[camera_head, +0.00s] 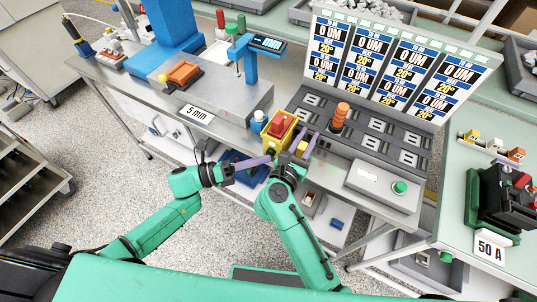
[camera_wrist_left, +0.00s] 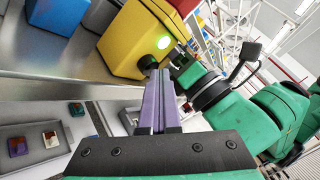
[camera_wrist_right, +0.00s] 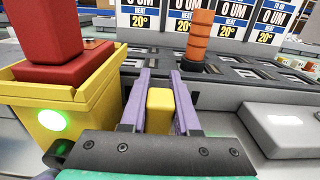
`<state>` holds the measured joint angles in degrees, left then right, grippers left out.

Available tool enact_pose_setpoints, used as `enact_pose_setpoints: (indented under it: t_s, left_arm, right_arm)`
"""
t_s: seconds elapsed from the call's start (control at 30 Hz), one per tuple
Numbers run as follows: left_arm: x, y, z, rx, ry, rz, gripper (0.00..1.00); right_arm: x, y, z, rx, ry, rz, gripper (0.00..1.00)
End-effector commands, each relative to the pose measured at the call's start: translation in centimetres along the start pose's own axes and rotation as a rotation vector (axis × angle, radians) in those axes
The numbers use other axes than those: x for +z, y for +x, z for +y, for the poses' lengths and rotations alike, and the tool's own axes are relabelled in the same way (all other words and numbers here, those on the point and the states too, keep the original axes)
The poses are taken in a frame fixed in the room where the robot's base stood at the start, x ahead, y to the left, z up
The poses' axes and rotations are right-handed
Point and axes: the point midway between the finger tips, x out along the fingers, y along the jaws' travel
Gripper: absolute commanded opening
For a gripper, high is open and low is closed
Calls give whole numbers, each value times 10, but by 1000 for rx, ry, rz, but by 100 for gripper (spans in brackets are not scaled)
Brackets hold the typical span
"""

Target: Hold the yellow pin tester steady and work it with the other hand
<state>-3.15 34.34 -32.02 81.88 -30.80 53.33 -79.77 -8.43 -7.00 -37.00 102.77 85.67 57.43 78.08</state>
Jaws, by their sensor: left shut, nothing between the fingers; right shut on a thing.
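The yellow pin tester (camera_head: 277,130) is a yellow box with a red top at the bench's front edge. It also shows in the left wrist view (camera_wrist_left: 122,40) and right wrist view (camera_wrist_right: 85,105), its green lamp lit. My left gripper (camera_head: 268,158) is shut and empty. In the left wrist view its fingertips (camera_wrist_left: 155,75) are close to a dark round part below the lamp; contact is unclear. My right gripper (camera_head: 305,140) is shut on a small yellow block (camera_wrist_right: 160,108) beside the tester. Whether the block joins the tester is hidden.
An orange ribbed post (camera_wrist_right: 197,38) stands on the dark slotted panel (camera_head: 372,150) behind the right gripper. A grey box with a green button (camera_head: 399,187) is to the right. A blue press (camera_head: 250,70) and a white-capped blue item (camera_head: 258,120) are to the left.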

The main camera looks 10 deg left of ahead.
Motion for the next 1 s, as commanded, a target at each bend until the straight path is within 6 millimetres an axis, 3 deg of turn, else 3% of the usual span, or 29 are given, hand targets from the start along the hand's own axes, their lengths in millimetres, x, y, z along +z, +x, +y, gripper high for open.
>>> enact_pose_setpoints:
  t_s: [0.77, 1.0]
  left_arm:
    - [-10, -14, -10, 0, -1, 0, 0]
    - [-22, -29, -21, 1, -2, 0, 0]
  right_arm:
    - [0, 0, 0, 1, 0, 1, 0]
    - [0, 0, 0, 1, 0, 1, 0]
